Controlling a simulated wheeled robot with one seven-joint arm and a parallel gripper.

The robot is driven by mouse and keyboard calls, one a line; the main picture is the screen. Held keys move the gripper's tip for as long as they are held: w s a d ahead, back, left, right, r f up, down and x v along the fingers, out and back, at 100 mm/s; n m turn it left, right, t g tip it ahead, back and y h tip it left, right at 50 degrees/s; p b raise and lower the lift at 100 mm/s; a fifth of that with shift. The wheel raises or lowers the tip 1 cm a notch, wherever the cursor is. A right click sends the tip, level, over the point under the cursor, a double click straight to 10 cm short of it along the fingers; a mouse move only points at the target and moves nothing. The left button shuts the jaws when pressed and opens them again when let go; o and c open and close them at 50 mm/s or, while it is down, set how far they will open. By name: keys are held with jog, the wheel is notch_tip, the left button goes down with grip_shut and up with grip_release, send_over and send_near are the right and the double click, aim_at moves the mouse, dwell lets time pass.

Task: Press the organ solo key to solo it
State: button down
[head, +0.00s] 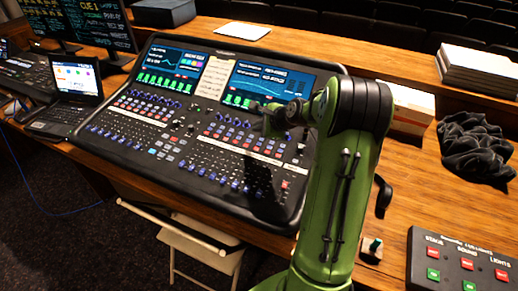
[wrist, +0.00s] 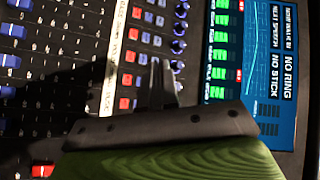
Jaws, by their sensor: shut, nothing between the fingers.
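The mixing desk (head: 165,150) has two lit screens with rows of knobs, keys and faders below. My gripper (head: 262,108) is shut and empty over the right half of the desk, just below the right screen. In the wrist view my gripper (wrist: 157,68) points at the rows of keys and knobs. A line of red keys (wrist: 127,55) lies left of the fingertips, with pale keys beside it and blue knobs (wrist: 179,48) to the right. The lettering is too small to tell which key is the organ solo key. Touching or apart cannot be told.
A button panel (head: 460,262) with red and green buttons, a black cloth (head: 475,145) and stacked books (head: 475,70) lie to the right. My arm hides the desk's right edge.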

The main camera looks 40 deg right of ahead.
aim_at(260, 148)
jog(key=f+b, duration=0.1)
jog(key=f, duration=0.2)
jog(key=f+b, duration=0.1)
jog(key=f, duration=0.1)
jog(key=shift+w+d+b, duration=0.15)
jog(key=shift+d+b, duration=0.1)
jog(key=shift+b, duration=0.1)
dwell(1.5)
jog(key=shift+f, duration=0.4)
jog(key=shift+f, duration=0.25)
dwell(0.3)
jog(key=shift+r+p, duration=0.45)
jog(key=shift+r, duration=0.25)
jog(key=r+p, duration=0.4)
jog(key=r, duration=0.1)
jog(key=shift+a, duration=0.25)
